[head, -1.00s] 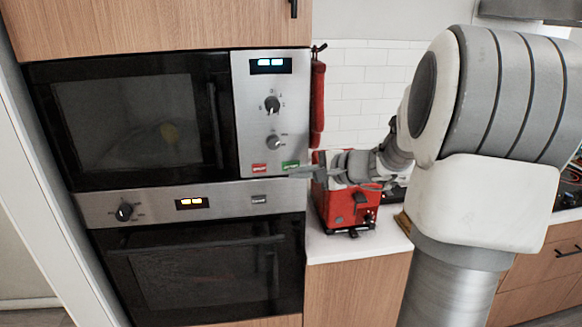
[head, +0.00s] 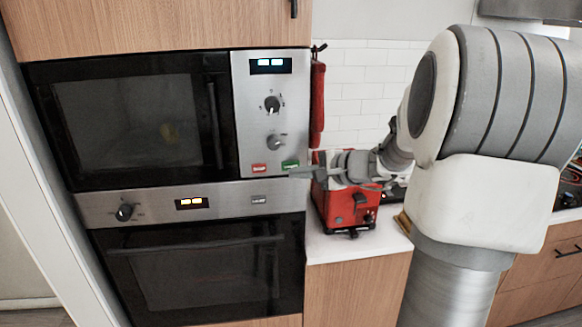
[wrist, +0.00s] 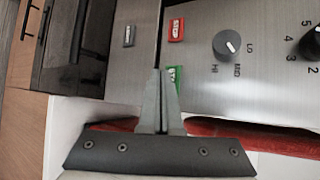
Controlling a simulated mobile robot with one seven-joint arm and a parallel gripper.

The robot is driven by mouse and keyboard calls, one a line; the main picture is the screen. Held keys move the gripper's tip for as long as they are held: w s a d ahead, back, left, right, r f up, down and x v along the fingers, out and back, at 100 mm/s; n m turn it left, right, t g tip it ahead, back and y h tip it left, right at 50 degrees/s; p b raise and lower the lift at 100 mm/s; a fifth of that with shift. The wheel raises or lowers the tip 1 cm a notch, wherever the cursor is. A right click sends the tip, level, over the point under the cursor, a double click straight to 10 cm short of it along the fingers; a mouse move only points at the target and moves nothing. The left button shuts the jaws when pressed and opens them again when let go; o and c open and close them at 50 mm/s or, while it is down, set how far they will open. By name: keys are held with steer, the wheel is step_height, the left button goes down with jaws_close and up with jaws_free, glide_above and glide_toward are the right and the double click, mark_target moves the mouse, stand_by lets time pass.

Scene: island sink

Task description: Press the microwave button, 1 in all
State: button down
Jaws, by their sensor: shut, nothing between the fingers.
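The microwave (head: 130,120) is built into the cabinet at the left of the head view, its door closed. Its steel panel holds a red stop button (head: 259,169) and a green button (head: 291,163). In the wrist view, the red button (wrist: 176,30) is clear, and the green button (wrist: 179,77) is partly hidden behind my fingers. My gripper (head: 293,173) is shut and empty, its tips at the green button's lower edge in the head view. In the wrist view my gripper (wrist: 161,72) overlaps the button's left side. I cannot tell whether the tips touch it.
An oven (head: 205,265) sits below the microwave. A red appliance (head: 340,208) stands on the white counter (head: 330,249), just below my wrist. A red cloth (head: 317,100) hangs beside the panel. Floor room shows at the lower left.

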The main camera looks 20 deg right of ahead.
steer(key=shift+w, duration=0.15)
stand_by(0.5)
steer(key=shift+w+d, duration=0.1)
steer(key=shift+w, duration=0.15)
